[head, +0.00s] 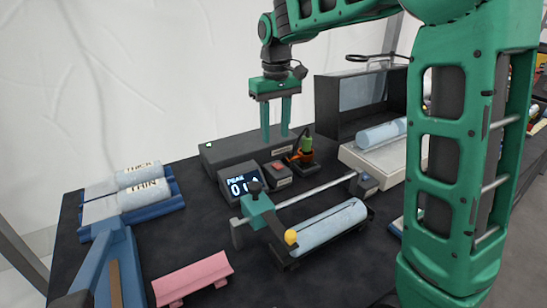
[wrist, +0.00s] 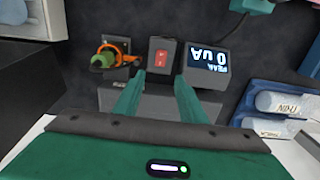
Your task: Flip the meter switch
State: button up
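The meter (head: 239,185) stands on the dark table with its lit screen reading "PEAK 0 uA". In the wrist view its screen (wrist: 207,58) appears upside down. Beside it is a small grey box with a red rocker switch (head: 277,167), also seen in the wrist view (wrist: 161,58). I cannot tell which way the rocker is tipped. My gripper (head: 275,137) points down above the back of the table, over the long dark grey box. In the wrist view its two green fingers (wrist: 157,90) are apart, with nothing between them, below the switch in the picture.
An orange and green plug (head: 304,150) stands right of the switch. A clamp fixture with a pale roll (head: 335,224) lies in front. Rolls marked THICK and THIN (head: 145,194) lie in a blue tray at left. A pink holder (head: 192,279) sits at front; an open dark case (head: 348,105) stands behind.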

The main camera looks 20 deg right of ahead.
aim_at(276, 164)
notch_tip(276, 164, down, 9)
dwell(0.4)
grip_shut()
